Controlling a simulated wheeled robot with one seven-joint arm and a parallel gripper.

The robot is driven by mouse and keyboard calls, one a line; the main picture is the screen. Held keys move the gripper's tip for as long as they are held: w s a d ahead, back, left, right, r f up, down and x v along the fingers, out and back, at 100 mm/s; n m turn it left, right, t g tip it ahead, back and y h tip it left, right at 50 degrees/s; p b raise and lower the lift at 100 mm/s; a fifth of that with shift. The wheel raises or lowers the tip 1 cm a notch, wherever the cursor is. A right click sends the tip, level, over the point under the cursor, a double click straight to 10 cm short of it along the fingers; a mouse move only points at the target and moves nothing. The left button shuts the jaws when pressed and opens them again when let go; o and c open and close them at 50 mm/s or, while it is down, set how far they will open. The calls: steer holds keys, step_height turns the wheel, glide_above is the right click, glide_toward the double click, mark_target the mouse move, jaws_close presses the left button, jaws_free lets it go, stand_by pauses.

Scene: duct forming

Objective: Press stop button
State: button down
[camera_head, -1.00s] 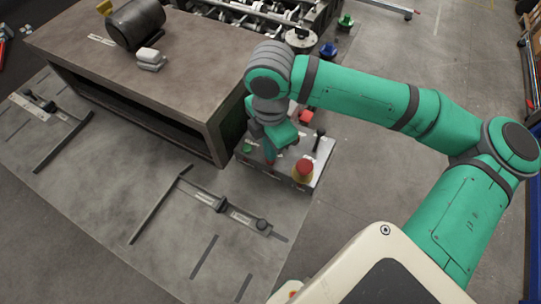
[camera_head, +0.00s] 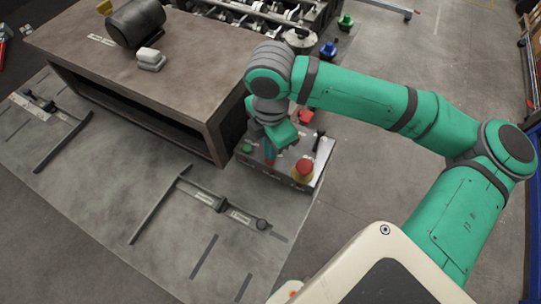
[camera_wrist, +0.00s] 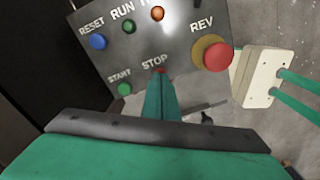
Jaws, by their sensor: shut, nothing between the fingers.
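The control panel (camera_wrist: 185,50) fills the upper middle of the wrist view; it also shows in the head view (camera_head: 285,180) beside the table corner. The red stop button (camera_wrist: 160,70) sits under the "STOP" label, with only a thin sliver showing past my fingertips. My gripper (camera_wrist: 160,78) is shut and empty, its green fingers directly over the stop button. I cannot tell whether they touch it. In the head view my gripper (camera_head: 270,155) points down at the panel.
The green start button (camera_wrist: 124,89) is just left of the fingers. A blue reset button (camera_wrist: 98,42) is farther left. A large red mushroom button (camera_wrist: 217,56) on yellow is to the right. A pale box with green cables (camera_wrist: 260,75) stands beside the panel. The table (camera_head: 130,75) is left.

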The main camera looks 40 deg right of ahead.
steer(key=shift+w+r, duration=0.1)
steer(key=shift+r, duration=2.9)
